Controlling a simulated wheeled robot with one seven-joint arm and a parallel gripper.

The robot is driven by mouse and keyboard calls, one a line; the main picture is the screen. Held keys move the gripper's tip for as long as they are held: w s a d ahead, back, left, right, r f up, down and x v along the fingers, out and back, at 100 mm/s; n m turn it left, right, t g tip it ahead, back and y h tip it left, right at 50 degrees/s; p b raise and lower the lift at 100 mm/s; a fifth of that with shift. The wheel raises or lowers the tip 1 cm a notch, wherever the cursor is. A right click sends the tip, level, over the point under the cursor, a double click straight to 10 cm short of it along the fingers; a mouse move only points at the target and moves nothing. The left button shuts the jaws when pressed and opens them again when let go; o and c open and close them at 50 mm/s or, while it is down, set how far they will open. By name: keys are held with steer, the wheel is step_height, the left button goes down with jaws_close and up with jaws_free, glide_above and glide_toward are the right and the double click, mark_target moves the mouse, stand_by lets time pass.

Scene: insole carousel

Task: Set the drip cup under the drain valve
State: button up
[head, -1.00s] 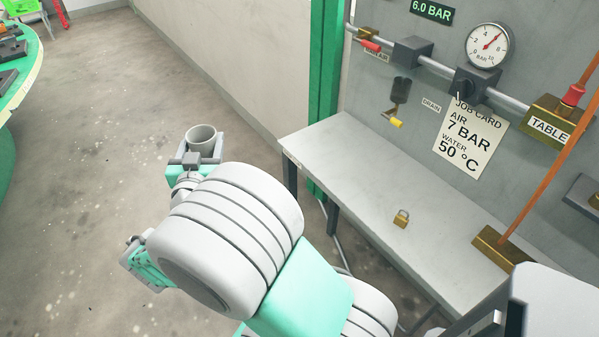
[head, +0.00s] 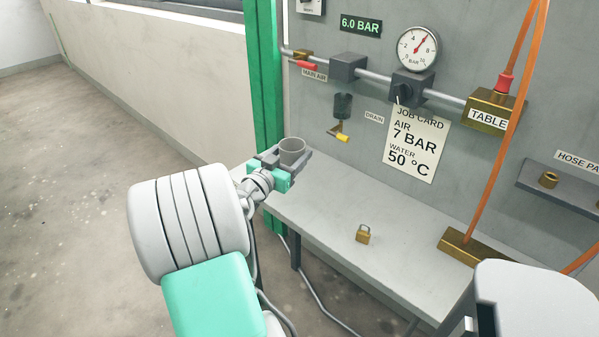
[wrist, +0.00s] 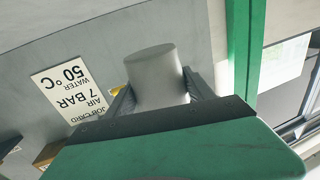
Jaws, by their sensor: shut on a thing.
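The grey drip cup (head: 292,150) is upright between the fingers of my gripper (head: 290,160), which is shut on it. It also shows in the wrist view (wrist: 155,75), between both fingers. The drain valve (head: 341,108) hangs on the grey wall panel, a dark body with a yellow handle (head: 340,135) below it and a DRAIN label (head: 374,117) to its right. In the head view the cup appears below and left of the valve, apart from it. In the wrist view the cup hides most of the yellow handle.
The grey bench (head: 330,235) lies below the panel, mostly bare. A green post (head: 265,100) stands left of the valve.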

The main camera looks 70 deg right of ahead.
steer(key=d+f, duration=0.1)
steer(key=f, duration=0.1)
steer(key=d+f, duration=0.3)
steer(key=f, duration=0.1)
steer(key=shift+w+d, duration=0.15)
steer(key=shift+w, duration=0.05)
step_height(320, 180, down, 3)
steer(key=shift+r+b, duration=0.2)
steer(key=shift+b, duration=0.1)
steer(key=shift+f+b, duration=0.25)
steer(key=shift+b, duration=0.1)
steer(key=o, duration=1.5)
steer(key=shift+r, duration=0.1)
